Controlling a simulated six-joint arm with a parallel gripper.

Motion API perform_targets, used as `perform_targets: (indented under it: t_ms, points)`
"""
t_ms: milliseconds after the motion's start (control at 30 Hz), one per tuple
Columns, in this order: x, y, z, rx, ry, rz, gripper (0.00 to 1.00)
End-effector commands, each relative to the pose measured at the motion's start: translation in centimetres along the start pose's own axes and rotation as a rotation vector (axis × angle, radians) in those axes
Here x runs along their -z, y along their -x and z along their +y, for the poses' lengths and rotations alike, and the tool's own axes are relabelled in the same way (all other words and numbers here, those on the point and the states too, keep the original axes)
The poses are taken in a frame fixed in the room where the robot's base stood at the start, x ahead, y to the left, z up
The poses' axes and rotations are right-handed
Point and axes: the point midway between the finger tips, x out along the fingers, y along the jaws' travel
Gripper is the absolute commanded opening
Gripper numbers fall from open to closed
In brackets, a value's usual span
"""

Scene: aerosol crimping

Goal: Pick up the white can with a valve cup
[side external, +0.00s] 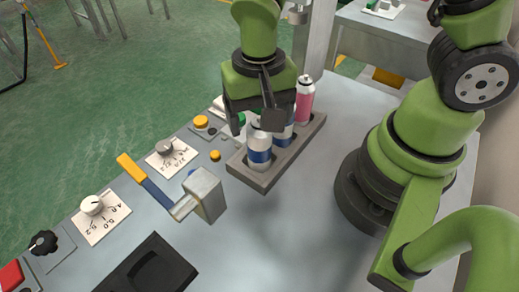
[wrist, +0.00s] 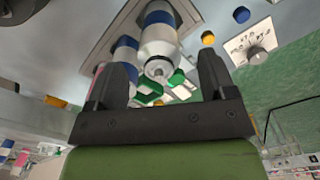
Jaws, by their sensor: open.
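A white can with a blue band (side external: 260,153) stands upright at the near end of a grey rack (side external: 262,180). In the wrist view this can (wrist: 158,38) shows a metal top with a small valve-like centre. My gripper (side external: 255,126) is open above and around the top of this can, with its fingers apart; contact cannot be told. In the wrist view my gripper (wrist: 166,66) has the can's top between its fingertips. A second blue-banded white can (wrist: 124,52) is beside it, partly hidden by one finger. A pink can (side external: 304,102) stands at the rack's far end.
A lever with a yellow handle (side external: 131,167) and a grey block (side external: 207,194) stand left of the rack. Dial plates (side external: 167,150), yellow buttons (side external: 215,155) and a black tray (side external: 150,268) are on the table. The table right of the rack is clear up to my base.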

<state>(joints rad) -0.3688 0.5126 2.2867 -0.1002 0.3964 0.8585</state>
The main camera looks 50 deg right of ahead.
Motion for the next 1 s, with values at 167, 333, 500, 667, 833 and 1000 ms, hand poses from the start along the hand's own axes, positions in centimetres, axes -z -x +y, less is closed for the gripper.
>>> perform_targets:
  t_ms: [167, 333, 500, 667, 833, 1000]
  points:
    - [-0.1, -2.3, 0.1, -0.003, 0.0, -0.003, 0.77]
    - [-0.1, -2.9, 0.1, 0.0, 0.001, 0.0, 0.77]
    - [-0.1, -2.9, 0.1, 0.001, 0.001, 0.0, 0.74]
    - [-0.1, -2.9, 0.1, 0.001, 0.001, 0.0, 0.38]
    - [0.0, -2.9, 0.1, 0.001, 0.001, 0.001, 0.05]
    - [0.0, -2.9, 0.1, 0.001, 0.0, 0.001, 0.05]
